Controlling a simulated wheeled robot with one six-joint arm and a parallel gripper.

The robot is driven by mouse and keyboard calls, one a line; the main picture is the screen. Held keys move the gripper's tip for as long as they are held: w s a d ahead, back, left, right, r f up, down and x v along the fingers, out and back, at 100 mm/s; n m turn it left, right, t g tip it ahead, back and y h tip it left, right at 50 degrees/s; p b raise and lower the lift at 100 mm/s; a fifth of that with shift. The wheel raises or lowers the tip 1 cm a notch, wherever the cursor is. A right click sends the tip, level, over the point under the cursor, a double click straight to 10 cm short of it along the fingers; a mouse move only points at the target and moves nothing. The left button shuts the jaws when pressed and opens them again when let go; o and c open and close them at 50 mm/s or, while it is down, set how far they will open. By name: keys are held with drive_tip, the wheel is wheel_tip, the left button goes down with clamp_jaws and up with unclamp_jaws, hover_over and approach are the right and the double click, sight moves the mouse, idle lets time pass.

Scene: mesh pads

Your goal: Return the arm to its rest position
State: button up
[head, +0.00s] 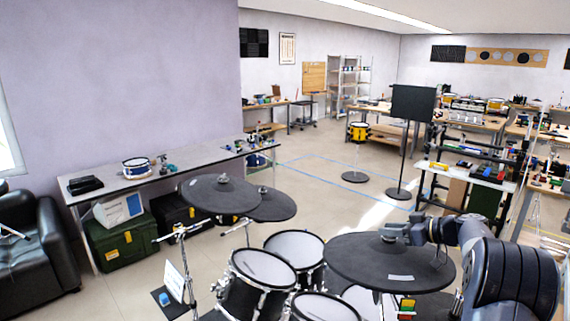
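My arm (500,265) comes in from the right edge, dark grey and bent. Its forearm reaches left over the near right black cymbal pad (375,268). The end of the arm with my gripper (397,233) is above the middle of that pad, small in the picture. I cannot tell its fingers apart, whether they are open, or whether they touch the pad. Nothing is clearly seen held.
Mesh drum pads (294,245) and two more cymbal pads (219,192) stand left of my arm. A black music stand (412,103) and a low bench (468,174) stand behind it. Open floor (330,215) lies beyond the kit. A long side table (150,180) runs along the left wall.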

drive_tip(key=shift+a+m+t+h, duration=0.1)
drive_tip(key=shift+m+t+h, duration=1.6)
drive_tip(key=shift+m+h, duration=0.65)
drive_tip(key=shift+h, duration=0.25)
